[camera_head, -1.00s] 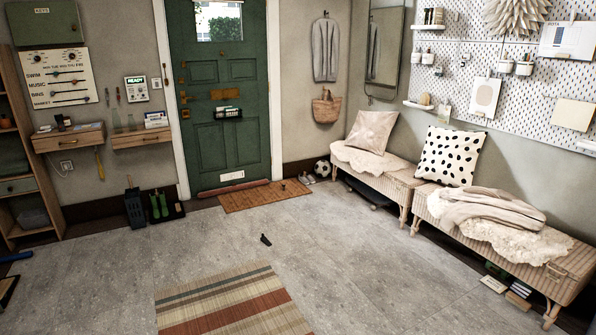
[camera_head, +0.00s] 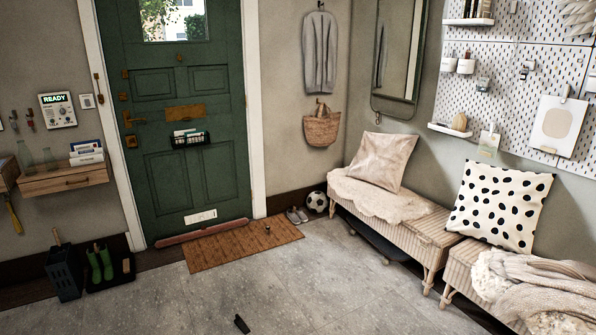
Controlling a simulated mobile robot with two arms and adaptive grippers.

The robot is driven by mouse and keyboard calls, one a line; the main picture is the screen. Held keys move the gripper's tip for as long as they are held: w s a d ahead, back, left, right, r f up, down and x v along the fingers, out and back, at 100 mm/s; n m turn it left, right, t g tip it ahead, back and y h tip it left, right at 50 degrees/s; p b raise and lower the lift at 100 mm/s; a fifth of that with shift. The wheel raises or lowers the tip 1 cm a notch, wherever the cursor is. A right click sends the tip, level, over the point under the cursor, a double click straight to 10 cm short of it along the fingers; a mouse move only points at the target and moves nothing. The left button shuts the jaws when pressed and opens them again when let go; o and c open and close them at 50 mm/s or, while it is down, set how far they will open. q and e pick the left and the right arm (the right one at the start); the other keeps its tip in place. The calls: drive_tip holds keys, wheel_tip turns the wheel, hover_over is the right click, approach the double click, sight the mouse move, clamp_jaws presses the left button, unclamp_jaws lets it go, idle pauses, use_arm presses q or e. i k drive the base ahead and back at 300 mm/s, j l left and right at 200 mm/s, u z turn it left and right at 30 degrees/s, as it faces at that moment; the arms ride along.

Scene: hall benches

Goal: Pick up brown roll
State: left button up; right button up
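A long reddish-brown roll (camera_head: 202,232) lies on the floor along the foot of the green door (camera_head: 188,130). It runs from the door's left side to near its right frame, just behind the brown doormat (camera_head: 243,246). The roll's whole length appears visible. Neither of my grippers shows in the head view.
Green boots (camera_head: 101,263) on a dark tray and a dark bin (camera_head: 64,274) stand left of the roll. A small dark wedge (camera_head: 241,323) lies on the floor. A football (camera_head: 316,201) and a wicker bench (camera_head: 405,230) are to the right. The grey floor before the mat is mostly clear.

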sight(204, 231)
drive_tip(key=i+l+z, duration=0.1)
drive_tip(key=i, duration=1.4)
drive_tip(key=i+l+z, duration=0.1)
drive_tip(key=i, duration=1.4)
